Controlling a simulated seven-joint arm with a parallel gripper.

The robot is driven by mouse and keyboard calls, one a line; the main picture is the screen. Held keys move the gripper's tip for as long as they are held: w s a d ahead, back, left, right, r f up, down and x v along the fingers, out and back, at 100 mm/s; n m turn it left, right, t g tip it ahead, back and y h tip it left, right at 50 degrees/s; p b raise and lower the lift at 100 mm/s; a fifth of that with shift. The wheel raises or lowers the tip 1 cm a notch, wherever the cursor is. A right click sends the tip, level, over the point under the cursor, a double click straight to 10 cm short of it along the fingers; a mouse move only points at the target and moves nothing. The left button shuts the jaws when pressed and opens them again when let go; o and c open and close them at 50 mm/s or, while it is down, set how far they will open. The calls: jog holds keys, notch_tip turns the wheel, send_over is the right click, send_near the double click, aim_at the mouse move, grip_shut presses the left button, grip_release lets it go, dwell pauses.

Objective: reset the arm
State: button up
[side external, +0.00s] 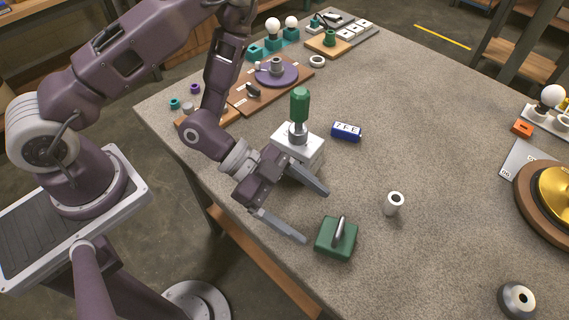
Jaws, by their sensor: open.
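My gripper (316,216) is open and empty over the near left part of the grey table (430,120). Its two grey fingers point right and toward the front, spread wide apart. A green box with a grey handle-like piece on top (336,239) sits just right of the fingertips, apart from them as far as I can tell. A white block (308,150) stands behind the gripper, partly hidden by it. A grey collar and an upright green cylinder (300,105) stand on that block.
A blue marked block (346,132) and a white hollow cylinder (394,203) stand nearby. A brown board with a purple disc (277,74) lies at the back left. A round wooden base with a gold dome (553,190) is at right. The table's middle right is clear.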

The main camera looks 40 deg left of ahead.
jog(key=a+r+n+y, duration=0.1)
jog(key=a+r+y, duration=0.9)
jog(key=r, duration=0.6)
jog(key=s+a+r+n+t+y, duration=0.1)
jog(key=s+a+r+n, duration=0.8)
jog(key=n, duration=0.5)
jog(key=s+a, duration=0.1)
jog(key=s, duration=0.1)
jog(key=shift+s+a+r+t, duration=0.3)
jog(key=shift+r, duration=0.1)
